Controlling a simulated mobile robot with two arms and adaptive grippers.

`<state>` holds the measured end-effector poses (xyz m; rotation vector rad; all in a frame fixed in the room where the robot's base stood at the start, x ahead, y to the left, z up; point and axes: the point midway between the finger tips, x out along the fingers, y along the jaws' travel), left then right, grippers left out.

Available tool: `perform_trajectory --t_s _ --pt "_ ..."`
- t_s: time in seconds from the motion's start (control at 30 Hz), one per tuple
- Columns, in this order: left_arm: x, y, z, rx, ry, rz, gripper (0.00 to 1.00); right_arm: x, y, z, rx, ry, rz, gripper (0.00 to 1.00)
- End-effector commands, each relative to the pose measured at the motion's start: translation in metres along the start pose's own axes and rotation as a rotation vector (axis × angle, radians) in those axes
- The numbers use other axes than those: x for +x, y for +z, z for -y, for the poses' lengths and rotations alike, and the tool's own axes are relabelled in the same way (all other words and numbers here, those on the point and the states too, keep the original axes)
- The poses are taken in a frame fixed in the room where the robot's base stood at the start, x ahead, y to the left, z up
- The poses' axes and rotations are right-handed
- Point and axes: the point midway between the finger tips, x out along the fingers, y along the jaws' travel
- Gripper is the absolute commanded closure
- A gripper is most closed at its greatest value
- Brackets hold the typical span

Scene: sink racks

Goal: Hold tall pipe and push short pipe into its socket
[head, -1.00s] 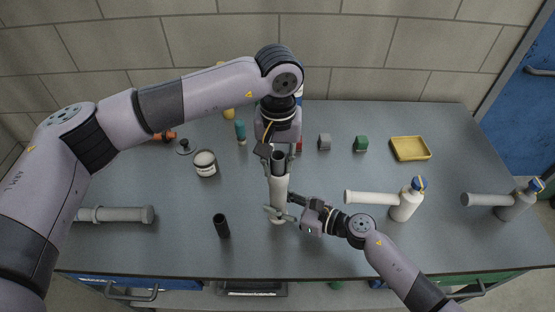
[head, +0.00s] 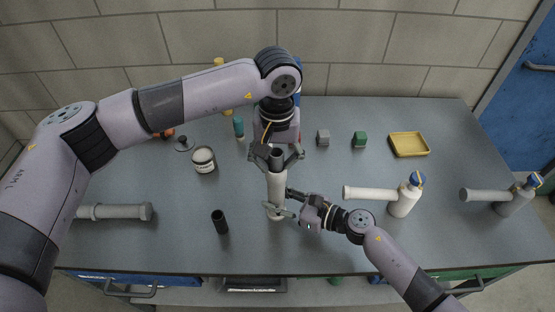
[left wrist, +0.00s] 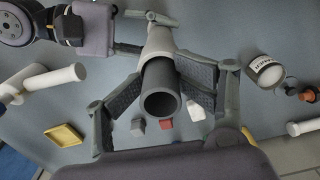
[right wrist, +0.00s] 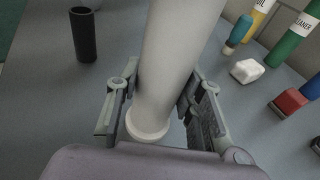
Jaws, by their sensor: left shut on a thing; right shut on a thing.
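The tall white pipe (head: 276,190) stands upright on the table. My right gripper (head: 284,204) is shut on its lower part, just above the flared base in the right wrist view (right wrist: 148,130). The short dark pipe (head: 276,154) stands in the top of the tall pipe, with its open end showing in the left wrist view (left wrist: 160,104). My left gripper (head: 276,158) is above the tall pipe with its fingers on either side of the short pipe, shut on it. How deep the short pipe sits inside is hidden.
Another dark pipe (head: 220,222) stands left of the tall pipe. A white jar (head: 204,160) is behind it. White pipe fittings (head: 404,197) and a yellow tray (head: 409,146) stand to the right. A grey pipe (head: 114,211) lies at left. The front middle is clear.

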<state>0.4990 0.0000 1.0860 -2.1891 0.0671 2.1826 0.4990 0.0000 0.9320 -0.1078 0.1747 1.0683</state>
Motion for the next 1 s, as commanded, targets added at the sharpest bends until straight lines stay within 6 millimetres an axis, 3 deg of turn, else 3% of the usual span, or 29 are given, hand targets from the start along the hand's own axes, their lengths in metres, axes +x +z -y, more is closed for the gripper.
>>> perform_trajectory --t_s 0.27,0.7,1.0 --pt "-0.005 0.002 -0.002 0.004 0.003 0.005 0.54 0.001 -0.004 -0.004 0.007 0.008 -0.004 0.9" --pt "-0.098 0.0 -0.001 0.004 0.001 -0.002 0.54 0.0 -0.006 -0.002 0.005 0.002 -0.009 0.9" --pt "-0.131 0.001 -0.001 0.003 0.002 0.001 0.54 -0.001 -0.007 -0.001 0.004 -0.001 -0.012 0.9"
